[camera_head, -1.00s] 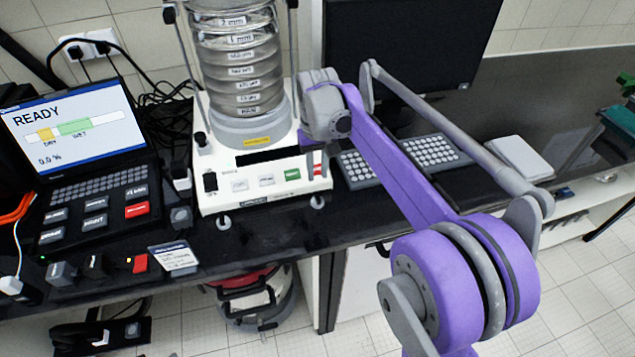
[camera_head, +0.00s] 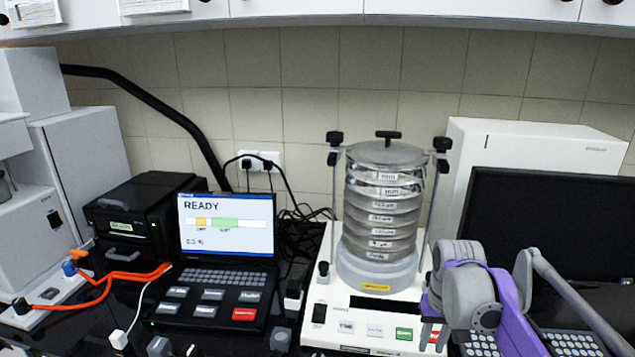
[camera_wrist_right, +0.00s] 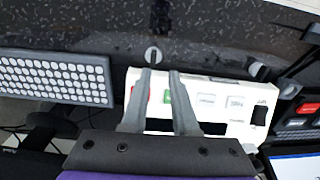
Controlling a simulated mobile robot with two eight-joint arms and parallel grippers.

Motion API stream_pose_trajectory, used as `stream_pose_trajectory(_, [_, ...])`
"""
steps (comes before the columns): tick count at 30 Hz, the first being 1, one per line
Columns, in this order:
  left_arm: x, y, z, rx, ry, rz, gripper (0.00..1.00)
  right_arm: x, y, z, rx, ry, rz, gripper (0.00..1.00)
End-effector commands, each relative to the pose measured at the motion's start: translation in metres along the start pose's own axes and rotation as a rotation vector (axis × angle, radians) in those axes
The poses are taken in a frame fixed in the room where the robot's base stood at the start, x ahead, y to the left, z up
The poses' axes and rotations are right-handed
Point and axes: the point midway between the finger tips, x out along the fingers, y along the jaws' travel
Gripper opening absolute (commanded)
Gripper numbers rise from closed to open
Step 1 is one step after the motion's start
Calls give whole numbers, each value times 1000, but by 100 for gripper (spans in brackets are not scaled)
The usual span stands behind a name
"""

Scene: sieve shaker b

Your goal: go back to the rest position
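The sieve shaker (camera_head: 372,300) stands on the dark bench, a white base with buttons. Its stack of clear labelled sieves (camera_head: 383,205) stands upright between two clamp rods under a lid. My right arm reaches in at the lower right of the head view, its grey and purple joint beside the shaker's right front; the fingers cannot be made out there. In the wrist view my right gripper (camera_wrist_right: 160,73) shows two grey fingers with a gap and nothing between them, over the shaker's front panel (camera_wrist_right: 225,88) near the red and green buttons. Contact cannot be judged. My left gripper is out of view.
A laptop-like unit (camera_head: 226,230) showing READY stands left of the shaker, with a black box (camera_head: 135,215) and orange cables (camera_head: 130,275) beyond. A monitor (camera_head: 550,225) and keyboard (camera_wrist_right: 55,80) are at the right. Cupboards hang above.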

Motion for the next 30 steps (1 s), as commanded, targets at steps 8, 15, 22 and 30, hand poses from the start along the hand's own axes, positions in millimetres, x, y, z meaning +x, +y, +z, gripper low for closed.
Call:
stream_pose_trajectory(8, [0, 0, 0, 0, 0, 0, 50, 30, -31, 101, -98, 191, -18, 28])
stream_pose_trajectory(15, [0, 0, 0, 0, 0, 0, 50, 77, -43, 178, -169, 343, -40, 28])
stream_pose_trajectory(22, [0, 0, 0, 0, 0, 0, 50, 103, -45, 210, -199, 410, -53, 28])
stream_pose_trajectory(30, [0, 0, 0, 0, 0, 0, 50, 105, -46, 212, -201, 416, -55, 28])
